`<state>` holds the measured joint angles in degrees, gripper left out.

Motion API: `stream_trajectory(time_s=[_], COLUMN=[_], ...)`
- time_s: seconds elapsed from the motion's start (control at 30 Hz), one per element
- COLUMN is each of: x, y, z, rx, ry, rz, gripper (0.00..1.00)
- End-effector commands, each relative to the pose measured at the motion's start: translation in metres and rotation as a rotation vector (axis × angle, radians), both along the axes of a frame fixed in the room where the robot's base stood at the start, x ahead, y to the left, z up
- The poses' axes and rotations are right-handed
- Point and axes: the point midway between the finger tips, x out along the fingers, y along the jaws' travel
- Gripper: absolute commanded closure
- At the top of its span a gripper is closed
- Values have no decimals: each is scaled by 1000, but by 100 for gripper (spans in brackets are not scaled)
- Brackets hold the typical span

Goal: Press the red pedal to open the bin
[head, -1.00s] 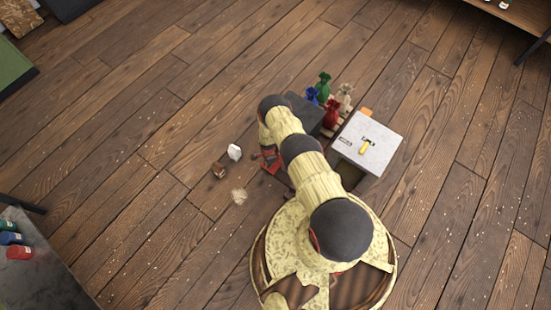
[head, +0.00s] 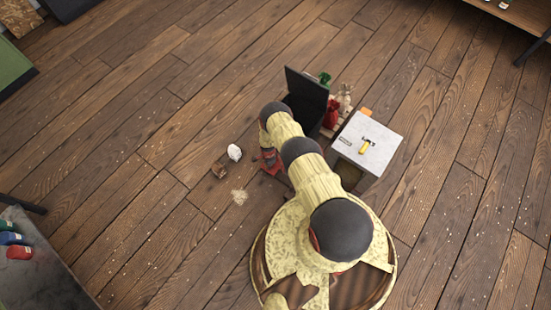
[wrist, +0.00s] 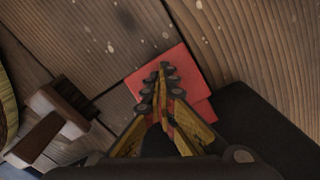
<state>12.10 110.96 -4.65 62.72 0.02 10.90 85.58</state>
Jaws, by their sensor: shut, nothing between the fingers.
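The red pedal (wrist: 183,64) lies under my gripper (wrist: 160,75) in the wrist view, with the shut fingertips over it and seemingly on it. In the head view only a bit of the red pedal (head: 267,171) shows beside my arm, and the fingertips there are mostly hidden. The dark bin's lid (head: 307,97) stands raised at the back, so the bin is open. My arm hides much of the bin's body; its dark side (wrist: 255,120) fills the lower right of the wrist view.
A white crumpled piece (head: 234,152), a brown block-like object (head: 220,168) and a pale heap (head: 239,196) lie on the floor left of the pedal. A white-topped cabinet (head: 382,150) stands right of the bin. Red (head: 331,112) and other sacks stand behind. Open floor lies left.

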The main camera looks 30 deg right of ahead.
Motion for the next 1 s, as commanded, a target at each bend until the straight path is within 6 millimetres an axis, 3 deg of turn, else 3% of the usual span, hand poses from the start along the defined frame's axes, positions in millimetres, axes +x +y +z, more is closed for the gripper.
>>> stream_trajectory(time_s=[0.27, 1.0], x=[-4, -1], y=[1, 0], z=[3, 84], rx=[1, 0], ry=[5, 2], rz=[0, 0], gripper=[100, 100])
